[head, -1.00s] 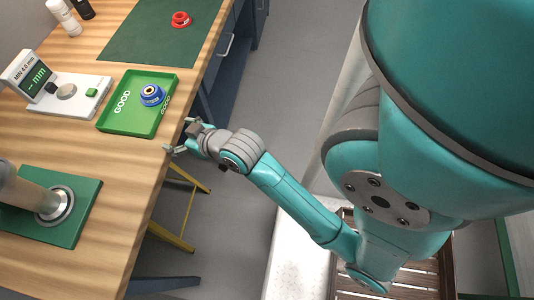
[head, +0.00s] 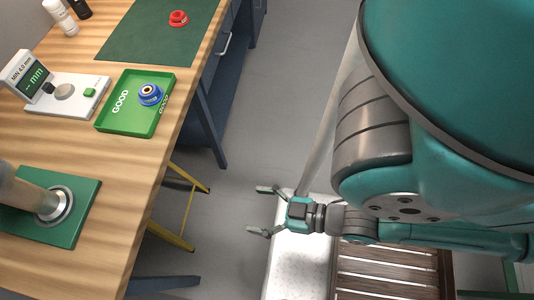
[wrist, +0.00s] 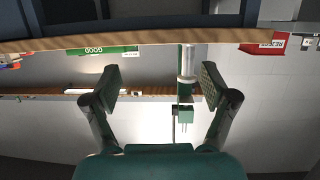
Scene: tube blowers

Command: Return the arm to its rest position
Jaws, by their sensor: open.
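My gripper (head: 264,211) is open and empty in the head view, to the right of the workbench and clear of its edge. My arm is folded back toward my body on the right. In the wrist view my gripper's two fingers (wrist: 160,88) stand wide apart with nothing between them. The wrist picture looks toward the bench edge, which runs across its upper part.
The wooden bench (head: 125,190) holds a green GOOD tray (head: 120,122) with a blue ring-shaped part (head: 150,94) in it. A gauge (head: 65,92), a red part (head: 179,18) on a green mat (head: 140,35) and a post on a green base (head: 82,218) also stand there. A red tray (wrist: 262,47) shows in the wrist view.

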